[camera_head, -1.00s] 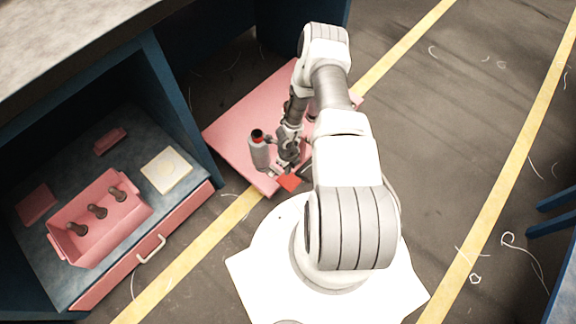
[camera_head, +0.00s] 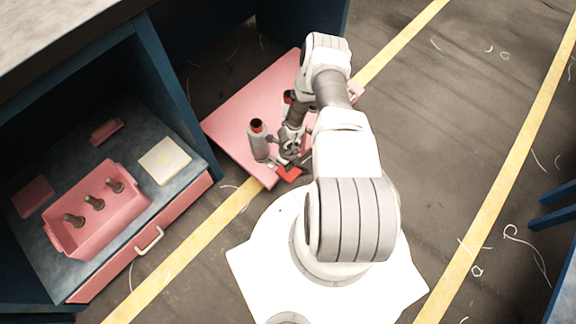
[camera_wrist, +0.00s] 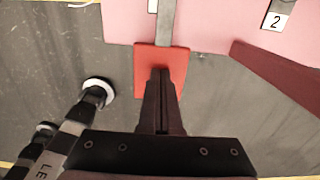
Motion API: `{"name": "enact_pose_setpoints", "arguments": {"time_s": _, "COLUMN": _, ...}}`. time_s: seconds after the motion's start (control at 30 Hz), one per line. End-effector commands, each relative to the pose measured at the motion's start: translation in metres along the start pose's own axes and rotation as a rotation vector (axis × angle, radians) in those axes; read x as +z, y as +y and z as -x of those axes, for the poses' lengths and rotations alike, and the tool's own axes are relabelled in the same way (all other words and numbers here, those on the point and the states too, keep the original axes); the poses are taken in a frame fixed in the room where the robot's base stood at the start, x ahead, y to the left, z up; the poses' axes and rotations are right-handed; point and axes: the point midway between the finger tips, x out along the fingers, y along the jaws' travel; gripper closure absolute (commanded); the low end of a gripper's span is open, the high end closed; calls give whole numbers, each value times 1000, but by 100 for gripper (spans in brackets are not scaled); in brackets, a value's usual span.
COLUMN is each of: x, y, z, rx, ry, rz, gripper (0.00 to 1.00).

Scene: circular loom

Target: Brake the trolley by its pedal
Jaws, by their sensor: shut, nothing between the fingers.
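The trolley (camera_head: 235,135) is a low pink platform on the floor, partly hidden behind my arm. Its red pedal (camera_head: 289,173) sticks out at the near corner. In the wrist view the pedal (camera_wrist: 178,62) is a red plate on a grey bar (camera_wrist: 165,22) that runs to the pink trolley edge. My gripper (camera_wrist: 162,72) is shut and empty, with its fingertips over the middle of the pedal. I cannot tell whether they touch it. In the head view my gripper (camera_head: 291,157) is just above the pedal.
A blue bench (camera_head: 180,95) with a pink drawer (camera_head: 145,240) and a pink box (camera_head: 70,235) is at left.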

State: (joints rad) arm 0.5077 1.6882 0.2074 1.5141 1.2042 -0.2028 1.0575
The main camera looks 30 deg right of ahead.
Motion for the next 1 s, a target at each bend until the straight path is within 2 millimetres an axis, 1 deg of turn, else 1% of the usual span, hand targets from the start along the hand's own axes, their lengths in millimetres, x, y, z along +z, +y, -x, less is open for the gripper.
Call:
{"name": "enact_pose_setpoints", "arguments": {"time_s": 0.07, "x": -2, "y": 1, "z": 2, "rx": 4, "ry": -15, "rz": -2, "gripper": 100}}
{"name": "enact_pose_setpoints", "arguments": {"time_s": 0.33, "x": 0, "y": 1, "z": -7, "rx": 0, "ry": -84, "rz": -7, "gripper": 100}}
{"name": "enact_pose_setpoints", "arguments": {"time_s": 0.37, "x": 0, "y": 1, "z": -12, "rx": -1, "ry": -91, "rz": -9, "gripper": 100}}
{"name": "enact_pose_setpoints", "arguments": {"time_s": 0.4, "x": 1, "y": 0, "z": -25, "rx": -3, "ry": -93, "rz": -6, "gripper": 100}}
{"name": "enact_pose_setpoints", "arguments": {"time_s": 0.53, "x": -1, "y": 0, "z": -36, "rx": -3, "ry": -91, "rz": -5, "gripper": 100}}
{"name": "enact_pose_setpoints", "arguments": {"time_s": 1.0, "x": 0, "y": -1, "z": -39, "rx": -6, "ry": -92, "rz": -4, "gripper": 100}}
